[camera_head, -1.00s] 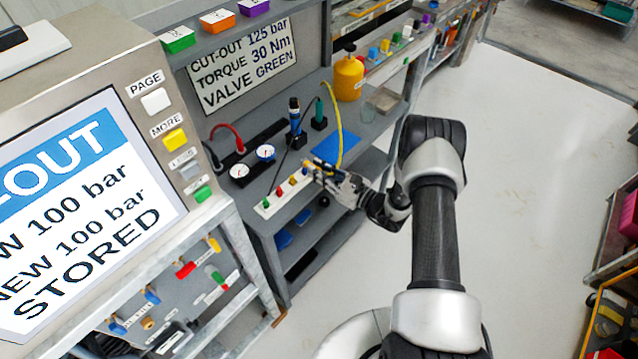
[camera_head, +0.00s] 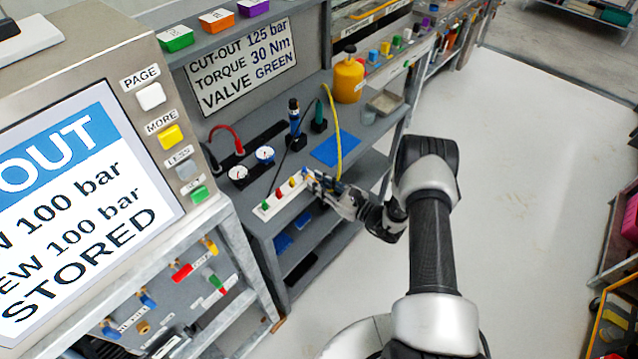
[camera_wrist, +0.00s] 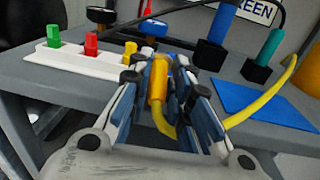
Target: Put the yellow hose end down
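The yellow hose end (camera_wrist: 158,82) is between the fingers of my gripper (camera_wrist: 167,75), which is shut on it. The yellow hose (camera_head: 338,128) bends down from behind the shelf top to my gripper (camera_head: 316,181); in the wrist view it curves away right (camera_wrist: 262,104). My gripper is at the front edge of the grey shelf top, by the right end of a white strip (camera_head: 268,210) with coloured pegs. The strip also shows left of the fingers in the wrist view (camera_wrist: 88,62). The fingers partly hide the hose end.
A blue mat (camera_head: 337,149) lies flat right of the strip, with bare shelf around it. Behind stand a blue-handled tool (camera_head: 294,117), a teal-handled one (camera_head: 319,117) and two gauges (camera_head: 265,155). A yellow bottle (camera_head: 348,80) and a grey tray (camera_head: 385,102) are farther back.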

